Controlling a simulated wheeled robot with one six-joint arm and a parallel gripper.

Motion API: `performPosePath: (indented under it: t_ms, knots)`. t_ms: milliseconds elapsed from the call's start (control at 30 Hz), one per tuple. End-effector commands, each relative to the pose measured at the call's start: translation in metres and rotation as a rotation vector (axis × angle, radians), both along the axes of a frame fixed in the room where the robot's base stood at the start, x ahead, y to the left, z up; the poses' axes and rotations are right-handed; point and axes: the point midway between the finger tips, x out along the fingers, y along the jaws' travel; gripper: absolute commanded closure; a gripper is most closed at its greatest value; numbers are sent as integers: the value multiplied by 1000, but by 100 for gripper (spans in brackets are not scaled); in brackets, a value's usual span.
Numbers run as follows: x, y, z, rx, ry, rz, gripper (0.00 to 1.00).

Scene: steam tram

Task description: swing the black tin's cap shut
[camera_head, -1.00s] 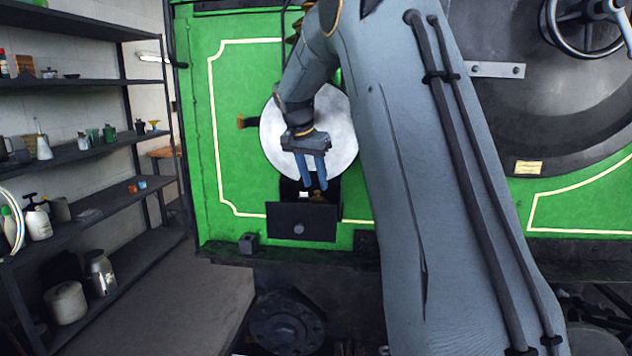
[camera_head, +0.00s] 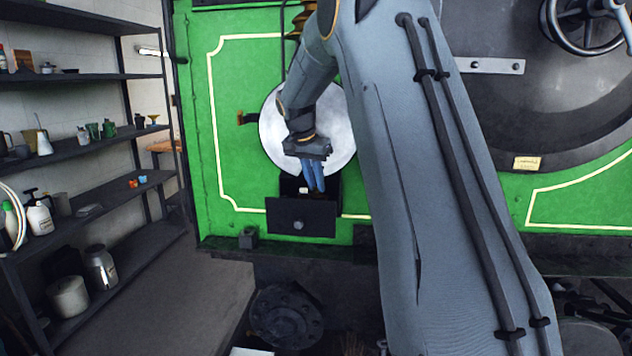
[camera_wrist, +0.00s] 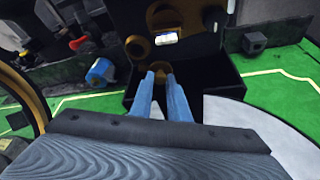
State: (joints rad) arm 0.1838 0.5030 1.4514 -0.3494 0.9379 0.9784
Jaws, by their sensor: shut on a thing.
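In the wrist view my gripper (camera_wrist: 158,73) is shut on a small brass-coloured thing (camera_wrist: 157,76), mostly hidden by the fingers. A small white piece (camera_head: 303,190) lies in the drawer beside the fingers; it also shows in the wrist view (camera_wrist: 166,38). I cannot make out a black tin or its cap for certain in either view.
A pale round disc (camera_head: 275,135) is on the green wall (camera_head: 230,110) right behind my wrist. Dark shelves (camera_head: 75,145) with cans and bottles stand at the left. A handwheel (camera_head: 590,30) is at the upper right.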

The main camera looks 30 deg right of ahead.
Motion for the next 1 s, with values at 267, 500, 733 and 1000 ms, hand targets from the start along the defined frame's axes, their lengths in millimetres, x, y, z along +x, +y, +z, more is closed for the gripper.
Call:
performPosePath:
  t_ms: [267,500,733,1000]
  knots:
    - [-3,2,1,1,-1,108,100]
    - [-9,5,1,0,-2,305,100]
    - [-16,7,2,1,-3,522,100]
    - [-23,7,1,0,-2,776,100]
